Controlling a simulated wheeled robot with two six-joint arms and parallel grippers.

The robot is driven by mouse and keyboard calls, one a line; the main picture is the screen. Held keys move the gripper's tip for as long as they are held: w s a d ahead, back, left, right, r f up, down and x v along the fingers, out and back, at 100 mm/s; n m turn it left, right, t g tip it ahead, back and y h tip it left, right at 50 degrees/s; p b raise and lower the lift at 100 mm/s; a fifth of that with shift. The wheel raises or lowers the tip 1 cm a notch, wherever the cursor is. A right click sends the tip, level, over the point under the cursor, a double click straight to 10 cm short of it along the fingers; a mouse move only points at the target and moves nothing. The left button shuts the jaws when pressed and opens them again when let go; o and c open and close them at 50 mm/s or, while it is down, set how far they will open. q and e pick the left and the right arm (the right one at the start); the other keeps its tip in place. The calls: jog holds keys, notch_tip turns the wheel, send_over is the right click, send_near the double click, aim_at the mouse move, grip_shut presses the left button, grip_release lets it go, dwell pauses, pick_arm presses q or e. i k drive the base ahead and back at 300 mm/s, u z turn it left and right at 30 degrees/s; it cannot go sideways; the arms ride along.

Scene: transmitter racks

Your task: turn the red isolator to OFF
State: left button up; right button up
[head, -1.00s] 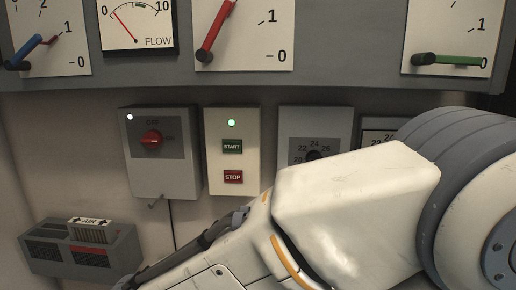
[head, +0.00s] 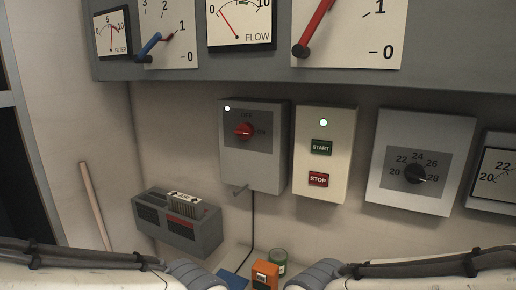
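The red isolator (head: 243,130) is a red rotary knob on a grey wall box (head: 266,172). An OFF label is faint above the knob, and another label, partly hidden, is at its right. The knob seems to point right, away from OFF, but it is small. A white lamp (head: 227,108) is lit at the box's upper left. My two arms come in along the bottom edge, left and right, well below the box. Neither gripper shows, and nothing touches the knob.
A cream START/STOP box (head: 324,155) with a lit green lamp stands close right of the isolator box. Further right is a grey dial box (head: 420,165). A gauge panel (head: 345,76) overhangs above. A grey AIR unit (head: 178,224) is lower left. An orange object (head: 265,275) is below.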

aim_at(245, 131)
jog(key=z, duration=1.75)
jog(key=k, duration=0.9)
jog(key=u, duration=1.4)
jog(key=i, duration=0.5)
jog(key=u, duration=0.05)
